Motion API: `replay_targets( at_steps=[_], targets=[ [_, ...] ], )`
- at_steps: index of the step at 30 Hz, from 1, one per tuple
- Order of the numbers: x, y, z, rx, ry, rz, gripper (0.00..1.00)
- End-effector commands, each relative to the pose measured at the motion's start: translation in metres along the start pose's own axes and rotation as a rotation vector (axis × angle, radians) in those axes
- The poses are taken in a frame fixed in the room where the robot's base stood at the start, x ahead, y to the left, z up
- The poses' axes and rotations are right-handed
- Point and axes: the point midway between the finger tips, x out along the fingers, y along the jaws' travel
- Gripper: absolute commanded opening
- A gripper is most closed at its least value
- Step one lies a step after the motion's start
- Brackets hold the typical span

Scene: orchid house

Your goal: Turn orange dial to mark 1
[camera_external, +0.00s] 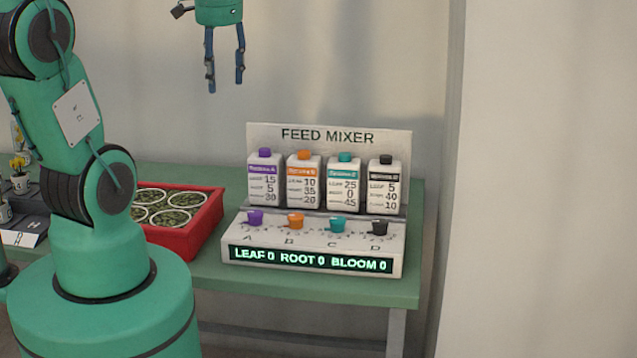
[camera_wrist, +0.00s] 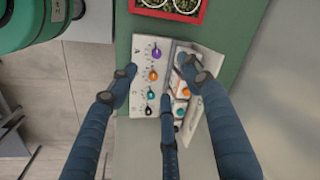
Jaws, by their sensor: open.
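The orange dial (camera_external: 295,221) is second from the left in the row on the white feed mixer (camera_external: 243,238), above the letter B. It also shows in the wrist view (camera_wrist: 153,76). Its pointer and marks are too small to read. The purple dial (camera_external: 255,217) is to its left, the teal dial (camera_external: 337,225) and black dial (camera_external: 379,228) to its right. The display (camera_external: 310,260) reads LEAF 0, ROOT 0, BLOOM 0. My gripper (camera_external: 225,86) is open and empty, fingers downward, high above the mixer and apart from it.
Bottles stand behind the dials, including an orange-capped one (camera_external: 303,180), before the FEED MIXER panel (camera_external: 328,136). A red tray (camera_external: 212,221) of potted plants is left of the mixer on the green table (camera_external: 400,291). The air above the mixer is clear.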

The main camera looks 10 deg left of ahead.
Motion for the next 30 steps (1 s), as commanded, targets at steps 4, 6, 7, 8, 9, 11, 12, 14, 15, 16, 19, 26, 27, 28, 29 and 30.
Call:
replay_targets(
  at_steps=[4,6,7,8,9,11,12,14,15,16,19,26,27,28,29,30],
  targets=[
    [0.028,0.016,-0.034,0.147,-0.064,0.008,0.49],
    [0.040,0.025,-0.048,0.216,-0.092,0.011,0.49],
    [0.046,0.029,-0.054,0.246,-0.105,0.013,0.49],
    [0.052,0.033,-0.060,0.276,-0.117,0.013,0.49],
    [0.060,0.038,-0.068,0.316,-0.134,0.014,0.49],
    [0.072,0.047,-0.080,0.374,-0.158,0.017,0.49],
    [0.081,0.054,-0.087,0.415,-0.174,0.018,0.49],
    [0.094,0.064,-0.098,0.475,-0.198,0.019,0.49],
    [0.103,0.071,-0.105,0.514,-0.215,0.021,0.49],
    [0.109,0.077,-0.110,0.544,-0.227,0.021,0.49],
    [0.133,0.097,-0.125,0.644,-0.268,0.023,0.49],
    [0.180,0.138,-0.151,0.836,-0.347,0.026,0.49],
    [0.186,0.143,-0.153,0.860,-0.357,0.026,0.49],
    [0.189,0.146,-0.154,0.875,-0.363,0.026,0.49],
    [0.193,0.149,-0.156,0.888,-0.368,0.025,0.49],
    [0.196,0.153,-0.158,0.902,-0.374,0.025,0.49]
  ],
)
